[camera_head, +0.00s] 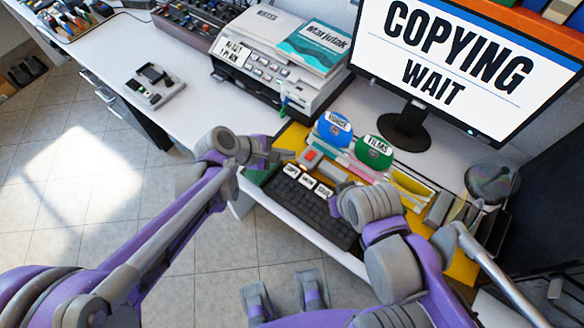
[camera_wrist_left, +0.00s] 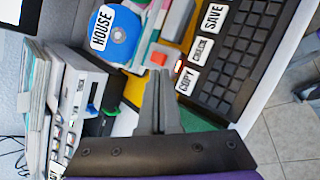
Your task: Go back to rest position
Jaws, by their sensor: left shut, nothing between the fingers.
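My left gripper (camera_head: 287,155) is over the desk, just left of the black keyboard (camera_head: 298,205) and its white-labelled keys. The blue disc (camera_head: 331,128) and green FILMS disc (camera_head: 374,152) stand in holders behind the keyboard. In the wrist view the blue disc (camera_wrist_left: 121,38) is labelled HOUSE.
The monitor (camera_head: 455,65) reads COPYING WAIT. A printer-like device (camera_head: 262,65) with books on top stands behind and left. A small grey device (camera_head: 153,88) lies on the left of the white desk, with bare desktop around it. A round dark mesh container (camera_head: 490,182) stands at right.

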